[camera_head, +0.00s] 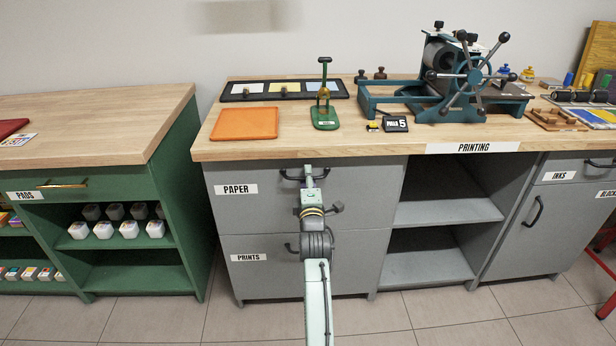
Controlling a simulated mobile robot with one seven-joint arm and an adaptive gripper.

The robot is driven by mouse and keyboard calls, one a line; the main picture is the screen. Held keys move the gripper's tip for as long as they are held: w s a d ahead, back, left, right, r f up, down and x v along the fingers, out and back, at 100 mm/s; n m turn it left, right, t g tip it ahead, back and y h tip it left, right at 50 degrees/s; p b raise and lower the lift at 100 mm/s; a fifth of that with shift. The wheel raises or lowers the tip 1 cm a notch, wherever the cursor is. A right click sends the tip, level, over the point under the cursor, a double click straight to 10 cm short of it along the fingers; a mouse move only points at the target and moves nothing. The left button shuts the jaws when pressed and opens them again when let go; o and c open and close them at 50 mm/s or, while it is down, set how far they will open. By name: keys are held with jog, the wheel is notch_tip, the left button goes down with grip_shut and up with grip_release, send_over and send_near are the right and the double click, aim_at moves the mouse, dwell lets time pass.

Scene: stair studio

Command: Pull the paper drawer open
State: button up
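The paper drawer (257,204) is the upper grey drawer on the left of the printing bench, marked with a white PAPER label (236,189). Its front looks flush with the cabinet. Its dark bar handle (290,178) runs across near the top edge, partly hidden behind my arm. My gripper (309,177) is at the handle, in front of the drawer. The fingers are too small and overlapped to show whether they are around the handle or only near it, or whether they are open or shut.
The prints drawer (262,270) sits directly below, its handle partly behind my arm. Open grey shelves (445,212) are to the right. Tiled floor in front is clear.

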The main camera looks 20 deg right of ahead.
grip_shut()
dwell(0.4)
dwell(0.5)
